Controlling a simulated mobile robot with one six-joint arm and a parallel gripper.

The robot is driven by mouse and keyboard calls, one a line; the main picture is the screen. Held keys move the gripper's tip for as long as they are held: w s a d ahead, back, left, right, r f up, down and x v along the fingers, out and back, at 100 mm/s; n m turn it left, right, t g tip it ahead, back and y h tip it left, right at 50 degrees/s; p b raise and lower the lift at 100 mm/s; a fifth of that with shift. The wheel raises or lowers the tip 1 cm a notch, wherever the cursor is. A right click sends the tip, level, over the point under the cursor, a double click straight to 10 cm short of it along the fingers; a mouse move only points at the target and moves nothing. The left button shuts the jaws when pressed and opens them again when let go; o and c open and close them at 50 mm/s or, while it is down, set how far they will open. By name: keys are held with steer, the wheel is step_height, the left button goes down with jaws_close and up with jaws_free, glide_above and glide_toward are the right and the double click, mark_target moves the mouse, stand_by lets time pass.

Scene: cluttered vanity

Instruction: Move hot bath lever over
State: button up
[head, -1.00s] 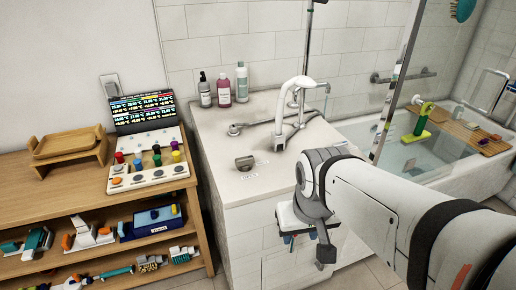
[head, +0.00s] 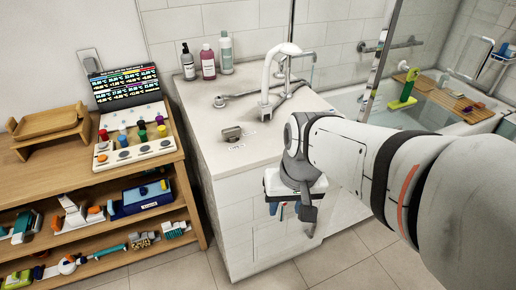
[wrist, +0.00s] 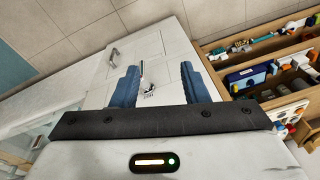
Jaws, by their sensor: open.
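A white control panel (head: 135,145) with several coloured knobs or levers, including red, yellow and green ones, lies on the wooden shelf unit at left. Its labels are too small to read, so I cannot tell which control is the hot bath lever. The panel also shows at the right edge of the wrist view (wrist: 292,112). My gripper (head: 287,210) hangs in front of the white cabinet, right of and apart from the panel. In the wrist view its blue fingers (wrist: 152,84) are spread and empty, with the cabinet front beyond them.
A display (head: 124,82) stands behind the panel, and a wooden tray stand (head: 50,127) is to its left. Bottles, a white faucet (head: 272,75) and a dark grey knob (head: 232,134) are on the counter. Floor in front is clear.

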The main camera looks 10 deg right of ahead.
steer(key=w+a+f+m+g+y+b, duration=0.25)
steer(key=f+m+y+b, duration=0.45)
steer(key=f, duration=0.7)
steer(key=m+t+y+b, duration=0.5)
steer(key=m+t+b, duration=0.95)
steer(key=m, duration=0.45)
glide_toward(282, 212)
steer(key=w+a+f, duration=0.1)
steer(key=w, duration=0.2)
steer(key=shift+g, duration=0.3)
steer(key=b+x, duration=0.1)
steer(key=x, duration=0.7)
steer(key=shift+s+f+b, duration=0.1)
steer(key=shift+b, duration=0.25)
jaws_close()
